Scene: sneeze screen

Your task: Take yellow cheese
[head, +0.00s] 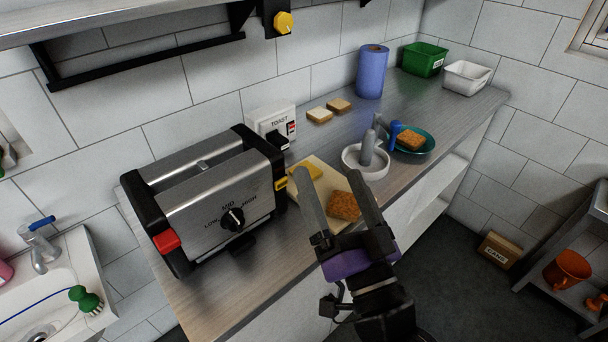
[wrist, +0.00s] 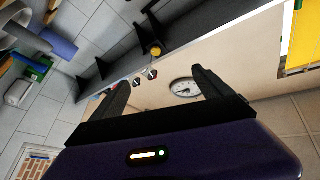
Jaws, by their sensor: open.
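The yellow cheese (head: 312,170) is a flat slice lying on a cream board (head: 325,181) on the counter, just right of the toaster. A brown slice of toast (head: 343,206) lies nearer on the same board. My gripper (head: 327,171) is open with nothing between its fingers. In the head view it overlaps the board, its left fingertip covering part of the cheese; its height above the board is hard to tell. In the wrist view my gripper (wrist: 160,82) points towards a wall with a clock, and I cannot make out the cheese there.
The metal toaster (head: 215,195) stands close left of the board. A white round holder (head: 352,160) with grey upright parts and a teal plate (head: 427,143) with toast stand to the right. Bread pieces (head: 320,115), a blue roll (head: 371,72) and bins (head: 424,60) are farther back.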

